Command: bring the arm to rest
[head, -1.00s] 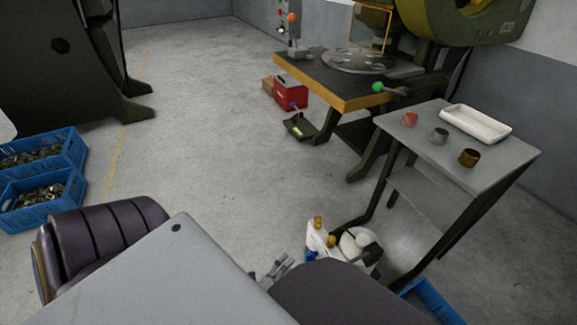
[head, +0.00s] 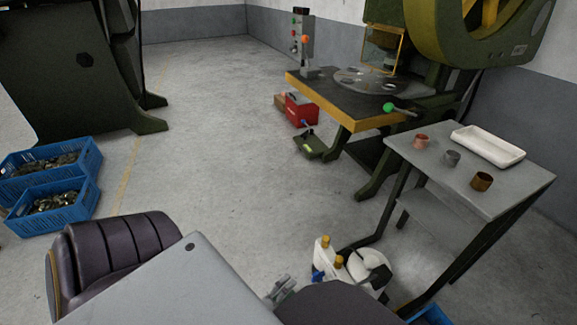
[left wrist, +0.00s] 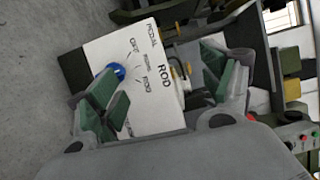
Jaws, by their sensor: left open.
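My left gripper (head: 280,290) shows small and grey at the bottom middle of the head view, partly hidden by my arm. In the left wrist view its green-padded fingers (left wrist: 165,95) are spread open with nothing held between them. Beyond them is a white control box (left wrist: 150,75) with printed words and a blue knob (left wrist: 116,71). The same white box (head: 323,257) shows just right of the gripper in the head view. I cannot tell the gap to it. My right gripper is not in view.
A grey side table (head: 500,195) at right holds a copper ring (head: 420,142), a grey ring (head: 452,158), a brown ring (head: 481,182) and a white tray (head: 488,146). A green press with a black-topped bench (head: 330,95) stands behind. Blue crates (head: 52,205) are at left. The middle floor is clear.

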